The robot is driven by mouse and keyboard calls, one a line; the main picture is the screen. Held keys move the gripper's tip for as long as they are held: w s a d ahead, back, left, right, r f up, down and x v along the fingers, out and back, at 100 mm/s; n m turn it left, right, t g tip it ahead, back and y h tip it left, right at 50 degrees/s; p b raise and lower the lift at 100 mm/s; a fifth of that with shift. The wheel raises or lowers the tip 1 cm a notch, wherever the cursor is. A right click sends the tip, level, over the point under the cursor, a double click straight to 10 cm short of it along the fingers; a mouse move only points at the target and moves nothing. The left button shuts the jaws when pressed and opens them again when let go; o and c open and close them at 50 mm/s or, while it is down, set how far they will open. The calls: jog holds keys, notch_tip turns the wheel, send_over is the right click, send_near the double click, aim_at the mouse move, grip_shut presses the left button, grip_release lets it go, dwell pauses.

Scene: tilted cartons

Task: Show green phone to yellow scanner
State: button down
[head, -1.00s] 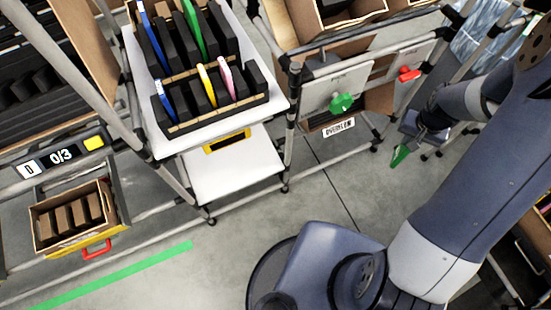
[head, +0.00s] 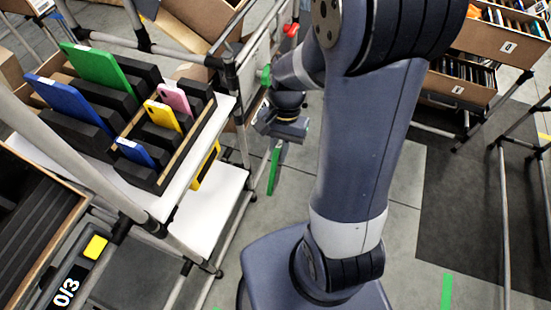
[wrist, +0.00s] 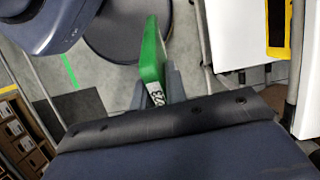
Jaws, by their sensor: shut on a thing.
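The green phone (head: 273,172) hangs below my gripper (head: 278,141) in the head view, held near its upper end. In the wrist view the green phone (wrist: 152,52) stands out from between the grey fingers of my gripper (wrist: 158,92), which are shut on it. A small white label shows near its base. The yellow scanner (head: 204,166), a yellow frame with a dark face, sits under the white rack shelf, left of the phone and apart from it. The scanner (wrist: 278,28) is also at the upper right of the wrist view, partly cut off.
A black rack (head: 125,125) on the white shelf holds upright blue, green, yellow and pink devices. Rack posts (head: 236,100) stand between my gripper and the shelf. A display reading 0/3 (head: 68,285) is at lower left. Cartons (head: 455,85) stand at right. Open floor lies right of my arm.

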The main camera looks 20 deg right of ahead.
jog(key=shift+s+a+f, duration=0.1)
jog(key=shift+s+a, duration=0.05)
jog(key=shift+s, duration=0.15)
jog(key=shift+a+f+b, duration=0.1)
jog(key=shift+f+b, duration=0.1)
jog(key=shift+b, duration=0.15)
jog(key=w+a+f+b, duration=0.3)
jog(key=f+b, duration=0.1)
jog(key=shift+a+f, duration=0.3)
jog(key=shift+f, duration=0.1)
